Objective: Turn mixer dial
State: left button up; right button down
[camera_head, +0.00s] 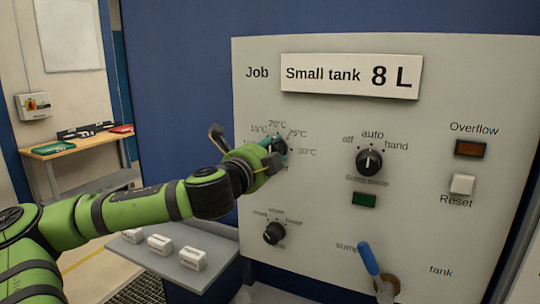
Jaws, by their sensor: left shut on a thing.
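My left gripper (277,153) reaches in from the left to a dark dial (280,146) with temperature marks around it on the upper left of the grey panel (330,225). It is shut on this dial. The gripper's green body hides much of the dial and most of the label under it, so the dial's exact pointing is hard to tell. The readable marks include 25°C and 30°C to the right. My right gripper is not in view.
A black off/auto/hand knob (369,161) sits to the right, with a smaller knob (273,233) below. A blue-handled lever (369,259) sticks out at the bottom. A shelf (180,272) with several white blocks juts out below my arm. A wooden bench (84,145) stands far left.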

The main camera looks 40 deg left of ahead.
pick_arm(q)
jog(key=shift+d+f, duration=0.2)
jog(key=shift+f, duration=0.15)
jog(key=o, duration=1)
jog(key=shift+o, duration=0.7)
jog(key=shift+w+d+r, duration=0.1)
jog(key=shift+w+r, duration=0.05)
jog(key=shift+r, duration=0.05)
jog(key=shift+a+r, duration=0.1)
jog(key=shift+a, duration=0.1)
